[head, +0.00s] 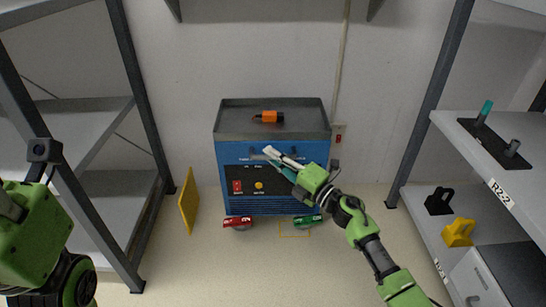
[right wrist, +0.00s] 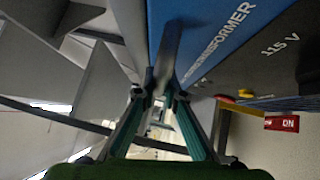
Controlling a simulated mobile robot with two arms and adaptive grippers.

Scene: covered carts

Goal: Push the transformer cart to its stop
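The blue transformer cart (head: 300,205) stands close to the back wall, with a grey tray top. It also shows in the right wrist view (right wrist: 205,40), with TRANSFORMER lettering. My right gripper (head: 270,156) reaches the upper middle of its front. In the right wrist view its teal-padded fingers (right wrist: 160,94) stand apart, with a grey bar (right wrist: 171,50) running between the tips; I see no clear grip on it. A red pedal (head: 236,222) and a green pedal (head: 308,220) sit at the cart's lower corners. My left arm shows at the left edge; its fingers are not clear.
An orange and black item (head: 268,117) lies on the cart's top. A yellow panel (head: 189,200) leans left of the cart. Shelves stand left (head: 75,125) and right (head: 500,215). A yellow outline (head: 294,236) marks the floor at the cart's front. Floor before the cart is clear.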

